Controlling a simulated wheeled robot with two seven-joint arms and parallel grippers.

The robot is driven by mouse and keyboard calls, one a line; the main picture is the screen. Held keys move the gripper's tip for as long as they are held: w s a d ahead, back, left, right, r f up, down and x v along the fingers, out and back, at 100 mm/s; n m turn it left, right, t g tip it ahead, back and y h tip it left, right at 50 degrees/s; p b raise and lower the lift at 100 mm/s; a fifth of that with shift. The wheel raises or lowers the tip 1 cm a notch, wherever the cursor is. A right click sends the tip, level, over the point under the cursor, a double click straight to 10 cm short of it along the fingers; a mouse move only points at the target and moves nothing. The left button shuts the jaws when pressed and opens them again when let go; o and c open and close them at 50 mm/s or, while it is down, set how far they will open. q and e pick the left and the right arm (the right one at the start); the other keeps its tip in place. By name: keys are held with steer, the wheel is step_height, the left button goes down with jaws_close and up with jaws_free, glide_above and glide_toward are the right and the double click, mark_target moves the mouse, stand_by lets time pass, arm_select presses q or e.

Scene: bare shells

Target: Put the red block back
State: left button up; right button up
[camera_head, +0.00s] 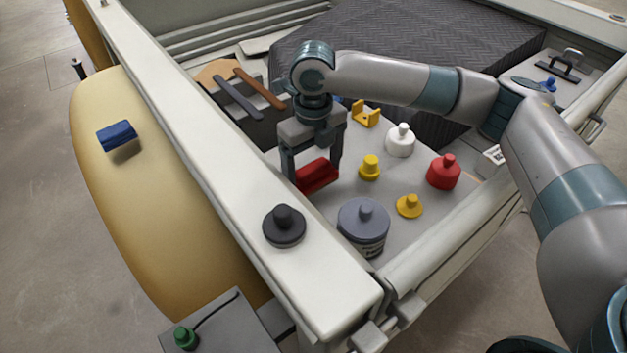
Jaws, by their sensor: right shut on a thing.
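The red block (318,175) is between the two fingers of my right gripper (314,178), which is shut on it. The gripper points down over the grey work surface inside the white-railed frame, near the left rail. The block looks low over the surface; I cannot tell whether it touches it. My right arm reaches in from the right side of the view. My left gripper is not in view.
A grey canister (363,222) and a black knob (284,226) stand in front. Yellow (370,168), white (400,141) and red (443,172) knobbed pieces stand to the right. A blue block (117,134) lies on the tan curved body at left. White rails edge the area.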

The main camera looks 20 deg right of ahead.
mark_target(313, 184)
steer(key=shift+f, duration=0.15)
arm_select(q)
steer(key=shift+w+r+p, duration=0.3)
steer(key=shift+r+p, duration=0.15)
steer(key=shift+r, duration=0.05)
arm_select(e)
steer(key=shift+f, duration=1.75)
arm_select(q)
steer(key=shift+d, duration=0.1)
arm_select(e)
steer(key=shift+f, duration=0.1)
steer(key=o, duration=1)
